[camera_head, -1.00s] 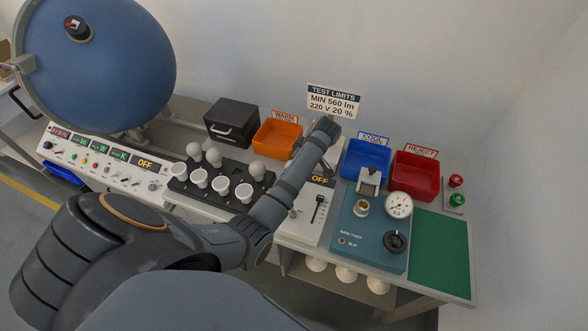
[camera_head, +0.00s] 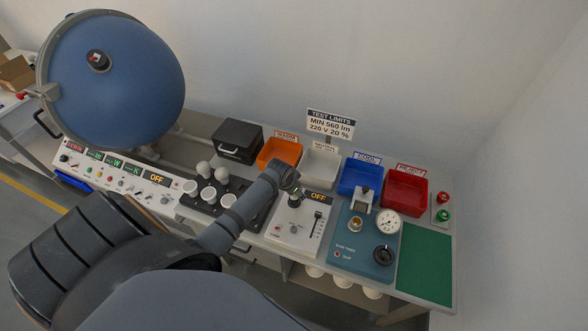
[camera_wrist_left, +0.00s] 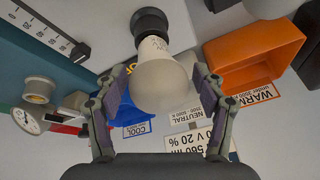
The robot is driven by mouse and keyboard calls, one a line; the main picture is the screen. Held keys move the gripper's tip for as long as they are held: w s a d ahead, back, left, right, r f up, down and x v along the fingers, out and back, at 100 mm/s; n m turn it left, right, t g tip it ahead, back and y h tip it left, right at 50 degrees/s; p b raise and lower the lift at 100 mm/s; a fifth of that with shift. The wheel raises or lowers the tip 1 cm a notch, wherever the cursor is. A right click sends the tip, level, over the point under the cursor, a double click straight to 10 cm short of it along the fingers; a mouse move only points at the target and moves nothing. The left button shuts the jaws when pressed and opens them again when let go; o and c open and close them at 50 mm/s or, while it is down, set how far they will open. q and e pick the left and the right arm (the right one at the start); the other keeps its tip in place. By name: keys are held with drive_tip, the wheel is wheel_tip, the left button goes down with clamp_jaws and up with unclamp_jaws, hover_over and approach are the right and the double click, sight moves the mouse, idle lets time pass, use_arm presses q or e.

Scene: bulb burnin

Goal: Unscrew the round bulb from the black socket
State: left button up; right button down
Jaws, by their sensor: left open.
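The round bulb (camera_wrist_left: 160,82) is white with faint print near its neck. In the left wrist view its neck sits in the black socket (camera_wrist_left: 151,22) at the top. My left gripper (camera_wrist_left: 152,88) is open, with one finger on each side of the globe. Gaps show between the fingers and the bulb, so it is not gripped. My right gripper is not in view.
A black rack (camera_head: 232,187) of bulbs stands left of the box. Orange (camera_head: 275,158), white (camera_head: 320,168), blue (camera_head: 358,180) and red (camera_head: 405,192) bins line the back. A teal tester (camera_head: 350,255) with a gauge stands right. The green mat (camera_head: 425,265) is clear.

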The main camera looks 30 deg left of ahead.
use_arm(q)
drive_tip(key=m+h, duration=0.1)
drive_tip(key=m, duration=0.3)
drive_tip(key=shift+h, duration=0.4)
drive_tip(key=shift+c, duration=0.3)
